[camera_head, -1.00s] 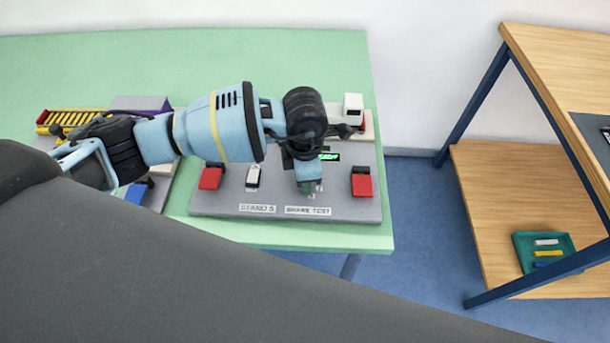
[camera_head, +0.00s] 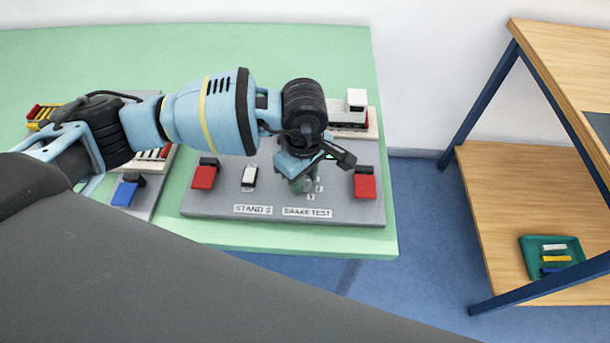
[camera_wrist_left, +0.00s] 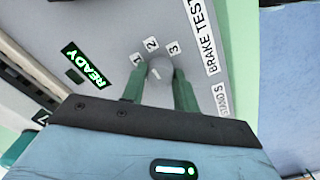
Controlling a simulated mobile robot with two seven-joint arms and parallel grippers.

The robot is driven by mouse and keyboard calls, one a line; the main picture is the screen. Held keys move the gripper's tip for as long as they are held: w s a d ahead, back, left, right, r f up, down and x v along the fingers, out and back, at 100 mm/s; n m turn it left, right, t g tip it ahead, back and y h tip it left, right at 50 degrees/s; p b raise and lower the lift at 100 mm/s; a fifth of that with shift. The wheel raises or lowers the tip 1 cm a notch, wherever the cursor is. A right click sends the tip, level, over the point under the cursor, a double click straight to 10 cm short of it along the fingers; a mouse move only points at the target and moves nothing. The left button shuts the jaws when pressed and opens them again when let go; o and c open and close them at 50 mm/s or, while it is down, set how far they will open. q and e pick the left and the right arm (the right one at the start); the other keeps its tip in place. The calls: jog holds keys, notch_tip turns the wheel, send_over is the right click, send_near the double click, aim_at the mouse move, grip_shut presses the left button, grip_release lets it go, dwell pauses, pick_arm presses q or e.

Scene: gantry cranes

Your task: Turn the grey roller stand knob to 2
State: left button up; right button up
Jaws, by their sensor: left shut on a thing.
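The grey round knob (camera_wrist_left: 160,70) stands on the panel of the roller stand (camera_head: 225,212), beside the printed marks 1, 2 and 3. A short pale mark shows on its top, but I cannot tell for sure which number it points to. My left gripper (camera_wrist_left: 159,88) is shut on the knob, with one green finger on each side of it. In the head view my left gripper (camera_head: 302,184) comes down over the panel's right half, twisted at an angle, and mostly hides the knob. My right gripper is not in view.
A wooden shelf (camera_head: 500,200) with a teal tray (camera_head: 535,270) is at right.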

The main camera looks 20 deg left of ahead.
aim_at(304, 180)
pick_arm(q)
jog(key=shift+m, duration=0.6)
jog(key=shift+m+b, duration=0.45)
jog(key=shift+m, duration=0.15)
jog(key=o, duration=1)
jog(key=shift+r, duration=0.15)
notch_tip(304, 180, up, 8)
jog(key=shift+f, duration=0.2)
